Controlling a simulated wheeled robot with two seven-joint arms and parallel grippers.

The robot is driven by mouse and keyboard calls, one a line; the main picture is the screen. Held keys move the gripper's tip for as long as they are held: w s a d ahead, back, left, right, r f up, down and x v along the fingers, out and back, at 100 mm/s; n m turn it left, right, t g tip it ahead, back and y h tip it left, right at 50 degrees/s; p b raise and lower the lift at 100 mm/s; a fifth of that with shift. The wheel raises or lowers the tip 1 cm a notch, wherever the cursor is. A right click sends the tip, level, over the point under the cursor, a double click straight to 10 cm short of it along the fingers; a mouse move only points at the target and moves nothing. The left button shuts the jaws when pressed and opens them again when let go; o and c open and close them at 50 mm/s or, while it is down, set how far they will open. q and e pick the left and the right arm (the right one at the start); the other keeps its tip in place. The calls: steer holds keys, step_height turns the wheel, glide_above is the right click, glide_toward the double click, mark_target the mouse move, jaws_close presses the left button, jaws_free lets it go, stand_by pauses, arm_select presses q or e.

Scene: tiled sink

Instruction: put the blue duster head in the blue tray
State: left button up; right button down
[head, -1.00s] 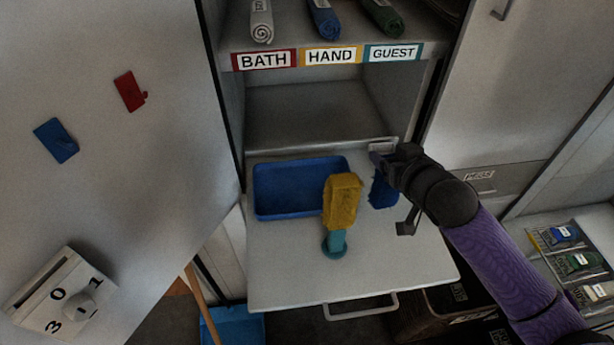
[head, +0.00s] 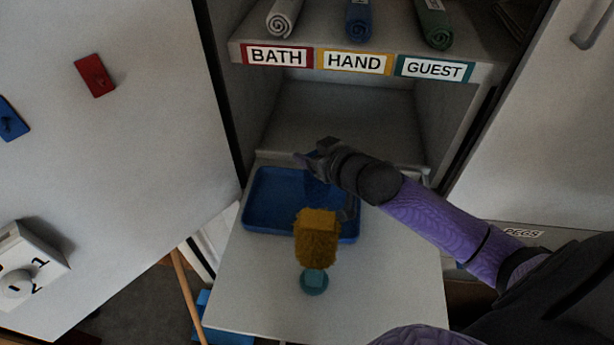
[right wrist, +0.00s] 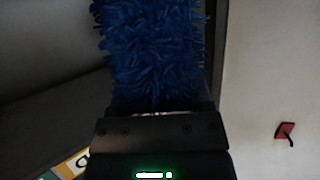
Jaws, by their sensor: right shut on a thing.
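The blue tray (head: 264,203) lies on the pull-out shelf, left of its middle. My right gripper (head: 312,163) is above the tray's back part and is shut on the blue duster head (right wrist: 155,50). The duster head's shaggy blue strands fill the upper middle of the right wrist view. In the head view the duster head is hard to tell from the blue tray behind it, so I cannot tell whether it touches the tray. My left gripper is not in view.
A yellow duster head (head: 317,240) stands on a teal base (head: 314,283) in front of the tray. The shelf (head: 400,290) is bare at its front right. Rolled towels (head: 360,18) lie on the labelled shelf above.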

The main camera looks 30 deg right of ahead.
step_height(320, 180, down, 4)
steer(key=shift+r+b, duration=0.15)
steer(key=shift+b, duration=0.4)
jaws_free()
steer(key=shift+s+r, duration=0.15)
steer(key=shift+s, duration=0.15)
steer(key=p+v, duration=0.4)
steer(key=v, duration=0.7)
steer(key=shift+s+d, duration=0.1)
steer(key=shift+s, duration=0.1)
